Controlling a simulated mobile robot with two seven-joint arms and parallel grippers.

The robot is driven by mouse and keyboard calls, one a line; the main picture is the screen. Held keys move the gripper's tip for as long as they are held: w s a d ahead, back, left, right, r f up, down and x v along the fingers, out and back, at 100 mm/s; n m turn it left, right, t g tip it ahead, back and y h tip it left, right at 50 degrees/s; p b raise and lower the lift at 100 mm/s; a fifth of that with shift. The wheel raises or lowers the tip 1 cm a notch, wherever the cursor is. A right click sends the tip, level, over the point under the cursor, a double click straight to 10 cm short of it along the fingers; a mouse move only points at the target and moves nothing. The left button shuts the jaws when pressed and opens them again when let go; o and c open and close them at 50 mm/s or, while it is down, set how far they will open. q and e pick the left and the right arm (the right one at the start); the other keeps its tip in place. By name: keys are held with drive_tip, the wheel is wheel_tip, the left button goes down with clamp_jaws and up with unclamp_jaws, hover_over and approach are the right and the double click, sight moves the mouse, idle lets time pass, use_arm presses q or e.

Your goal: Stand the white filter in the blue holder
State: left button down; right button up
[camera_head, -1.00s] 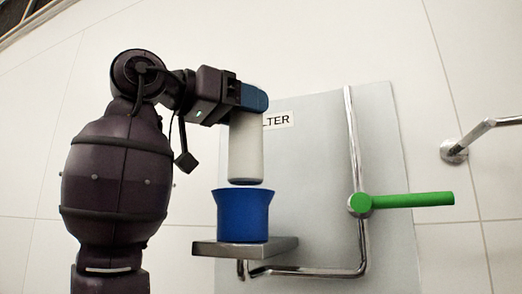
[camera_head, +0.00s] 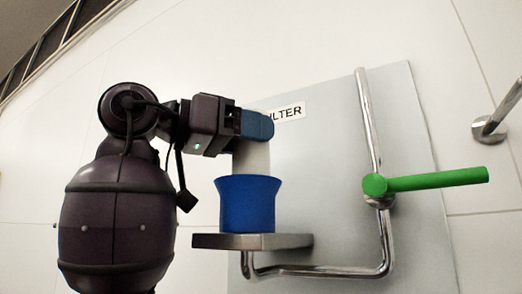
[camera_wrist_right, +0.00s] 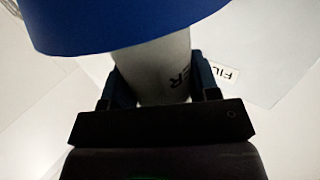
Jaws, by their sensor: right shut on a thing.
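The white filter (camera_head: 251,158) is upright, with its lower part hidden inside the blue holder (camera_head: 247,208). I cannot tell whether its base touches the holder's floor. My right gripper (camera_head: 257,125) is shut on the filter's upper part, just above the holder's rim. In the right wrist view, the filter (camera_wrist_right: 155,68) sits between the two fingers of the gripper (camera_wrist_right: 162,88), and the blue holder (camera_wrist_right: 110,25) surrounds its far end. My left gripper is not in view.
The holder stands on a small grey shelf (camera_head: 210,241) in front of a grey panel (camera_head: 330,150) with a label (camera_head: 291,111). A metal pipe (camera_head: 366,120) with a green lever (camera_head: 435,180) is to the right. Another metal bar (camera_head: 505,105) is at the right edge.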

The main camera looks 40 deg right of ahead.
drive_tip(key=shift+f, duration=0.2)
drive_tip(key=shift+a, duration=0.2)
drive_tip(key=shift+f, duration=0.3)
drive_tip(key=o, duration=1.1)
drive_tip(key=shift+r, duration=0.15)
drive_tip(key=v, duration=1.2)
drive_tip(key=shift+b, duration=0.45)
drive_tip(key=shift+r, duration=0.15)
